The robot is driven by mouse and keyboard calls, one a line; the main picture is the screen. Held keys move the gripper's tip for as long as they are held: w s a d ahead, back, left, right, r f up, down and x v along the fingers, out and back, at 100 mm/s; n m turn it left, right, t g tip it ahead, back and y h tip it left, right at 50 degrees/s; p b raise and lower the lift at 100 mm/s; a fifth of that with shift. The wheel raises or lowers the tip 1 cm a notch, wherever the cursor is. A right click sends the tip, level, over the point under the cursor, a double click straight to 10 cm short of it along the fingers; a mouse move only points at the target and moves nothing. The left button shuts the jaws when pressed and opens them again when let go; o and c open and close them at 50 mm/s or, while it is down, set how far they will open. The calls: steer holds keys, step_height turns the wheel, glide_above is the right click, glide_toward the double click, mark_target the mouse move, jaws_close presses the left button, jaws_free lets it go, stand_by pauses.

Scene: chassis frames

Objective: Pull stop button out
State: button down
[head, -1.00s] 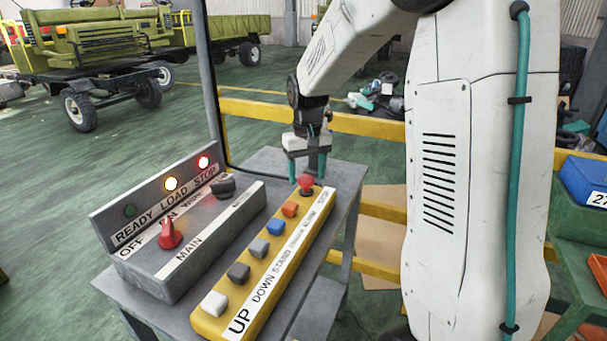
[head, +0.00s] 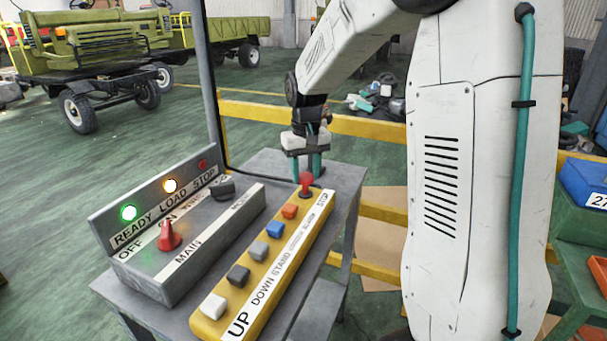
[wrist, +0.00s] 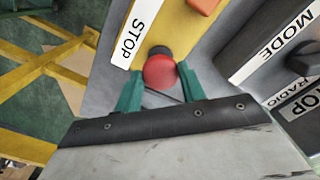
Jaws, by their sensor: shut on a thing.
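The red stop button (head: 306,181) stands at the far end of the yellow button box (head: 207,325), beside its STOP label. In the head view its red knob shows raised on a short stem. My gripper (head: 305,165) comes down on it from above. In the wrist view, the round red head of the stop button (wrist: 159,72) sits between the two green fingers of my gripper (wrist: 160,80). The gripper is shut on the button. A dark collar shows behind the red head.
A grey box (head: 150,275) with a red knob (head: 169,236) and a dark knob (head: 222,187) stands left of the button box. Its green READY lamp (head: 128,212) and amber LOAD lamp (head: 170,185) are lit; its STOP lamp (head: 203,164) is dim. A yellow rail (head: 265,114) runs behind.

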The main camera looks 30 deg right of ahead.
mark_target(306, 175)
steer(key=c, duration=0.8)
jaws_free()
steer(key=shift+r, duration=0.2)
steer(key=shift+c, duration=0.2)
step_height(306, 175, up, 8)
steer(key=shift+f, duration=0.1)
steer(key=s+a, duration=0.4)
steer(key=s, duration=0.6)
steer(key=s+a+n+t, duration=0.1)
steer(key=s+a, duration=0.3)
steer(key=s, duration=0.6)
steer(key=s+a+f+n, duration=0.1)
steer(key=s+a, duration=0.2)
steer(key=s, duration=0.6)
steer(key=shift+s+a, duration=0.4)
